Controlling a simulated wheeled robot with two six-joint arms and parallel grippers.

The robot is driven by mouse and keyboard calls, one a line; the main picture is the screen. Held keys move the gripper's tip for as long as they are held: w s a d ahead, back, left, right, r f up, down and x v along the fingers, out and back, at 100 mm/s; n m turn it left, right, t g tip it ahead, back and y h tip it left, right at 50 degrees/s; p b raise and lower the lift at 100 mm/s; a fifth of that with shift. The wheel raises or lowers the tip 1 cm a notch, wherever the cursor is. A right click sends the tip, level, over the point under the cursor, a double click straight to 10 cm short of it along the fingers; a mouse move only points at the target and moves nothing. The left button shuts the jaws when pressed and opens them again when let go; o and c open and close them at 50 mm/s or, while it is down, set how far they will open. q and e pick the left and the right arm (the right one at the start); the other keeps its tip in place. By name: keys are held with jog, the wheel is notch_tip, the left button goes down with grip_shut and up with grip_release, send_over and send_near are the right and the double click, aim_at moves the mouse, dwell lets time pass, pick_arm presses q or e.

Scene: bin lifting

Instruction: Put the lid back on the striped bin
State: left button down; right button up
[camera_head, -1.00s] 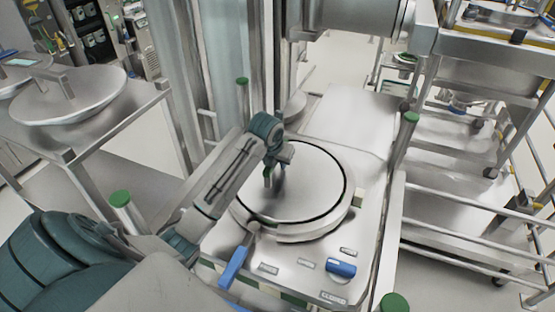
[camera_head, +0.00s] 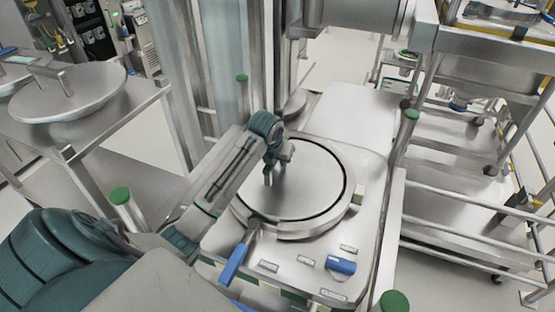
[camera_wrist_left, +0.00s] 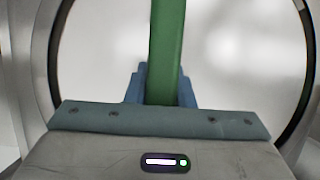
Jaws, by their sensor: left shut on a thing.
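The lid (camera_head: 310,185) is a round pale metal disc with a dark rim. It lies at the round opening on top of a metal station, whose front edge has green and white stripes (camera_head: 268,288). The disc also shows in the wrist view (camera_wrist_left: 235,60), filling the background. My left gripper (camera_head: 268,172) is above the left part of the disc. In the wrist view its blue fingers (camera_wrist_left: 160,88) are shut on a green handle (camera_wrist_left: 167,45). Whether the lid is fully seated all round cannot be told. My right gripper is not in view.
A blue lever (camera_head: 235,262) and a blue knob (camera_head: 341,265) are at the station's front. Green-capped posts (camera_head: 119,196) stand at its corners. A table with a dish-shaped metal piece (camera_head: 72,92) is at the left. Metal racks (camera_head: 465,155) are at the right.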

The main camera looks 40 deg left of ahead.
pick_arm(q)
jog(key=shift+w+r, duration=0.1)
dwell(0.3)
jog(key=c, duration=1.2)
grip_release()
jog(key=shift+o, duration=0.2)
jog(key=shift+s+f, duration=0.2)
jog(key=b+v, duration=0.3)
jog(key=v, duration=0.5)
jog(key=shift+d+r, duration=0.1)
jog(key=shift+p+v, duration=0.35)
jog(key=shift+v, duration=0.45)
jog(key=shift+s+r, duration=0.3)
jog(key=shift+r, duration=0.35)
